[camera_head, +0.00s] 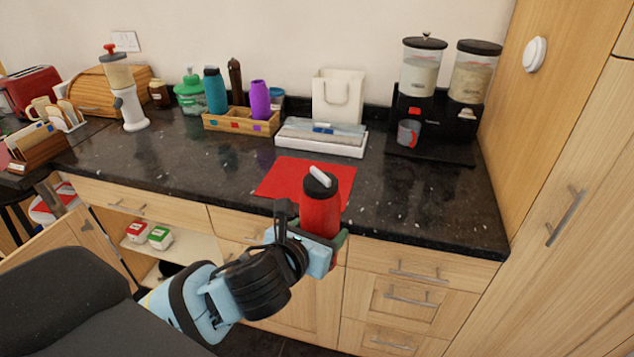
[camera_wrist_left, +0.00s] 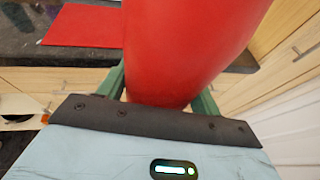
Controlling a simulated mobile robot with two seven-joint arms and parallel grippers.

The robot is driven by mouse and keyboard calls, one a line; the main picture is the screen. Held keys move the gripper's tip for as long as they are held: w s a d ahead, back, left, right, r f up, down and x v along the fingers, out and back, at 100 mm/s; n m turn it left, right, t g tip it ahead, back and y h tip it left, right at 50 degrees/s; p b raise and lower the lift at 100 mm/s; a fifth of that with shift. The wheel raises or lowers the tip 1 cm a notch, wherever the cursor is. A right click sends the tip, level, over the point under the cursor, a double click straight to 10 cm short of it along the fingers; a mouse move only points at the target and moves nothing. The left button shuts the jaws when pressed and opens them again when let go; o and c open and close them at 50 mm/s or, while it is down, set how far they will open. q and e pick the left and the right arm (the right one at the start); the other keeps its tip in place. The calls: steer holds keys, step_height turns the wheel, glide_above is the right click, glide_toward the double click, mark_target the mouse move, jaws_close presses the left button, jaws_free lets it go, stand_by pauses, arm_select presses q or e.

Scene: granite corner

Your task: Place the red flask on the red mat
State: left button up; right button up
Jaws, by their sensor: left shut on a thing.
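The red flask (camera_head: 320,212) has a black lid and a pale handle or spout on top. It is held upright in front of the counter's front edge. My left gripper (camera_head: 318,246) is shut on the flask's lower body. In the left wrist view the flask (camera_wrist_left: 188,45) fills the middle, with the green fingers (camera_wrist_left: 160,92) on either side. The red mat (camera_head: 290,178) lies flat on the dark counter behind the flask, which hides part of it. The mat also shows in the left wrist view (camera_wrist_left: 82,26), left of the flask. My right gripper is not in view.
Behind the mat are a white tray (camera_head: 322,146) and a wooden box (camera_head: 226,122) with bottles. A dispenser stand (camera_head: 436,135) with a grey mug (camera_head: 408,132) is at the right. The counter (camera_head: 410,200) right of the mat is clear. Drawers (camera_head: 405,300) lie below its edge.

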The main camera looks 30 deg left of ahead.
arm_select(q)
steer(key=shift+w+r, duration=0.15)
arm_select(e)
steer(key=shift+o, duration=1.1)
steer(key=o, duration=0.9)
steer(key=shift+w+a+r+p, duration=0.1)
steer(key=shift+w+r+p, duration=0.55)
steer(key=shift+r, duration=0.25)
arm_select(q)
steer(key=w+a+r+n+g+y, duration=0.3)
steer(key=w+a+n+y, duration=0.5)
steer(key=w+a, duration=0.4)
steer(key=shift+a+y+p, duration=0.45)
steer(key=shift+a+y, duration=0.05)
steer(key=shift+a, duration=0.1)
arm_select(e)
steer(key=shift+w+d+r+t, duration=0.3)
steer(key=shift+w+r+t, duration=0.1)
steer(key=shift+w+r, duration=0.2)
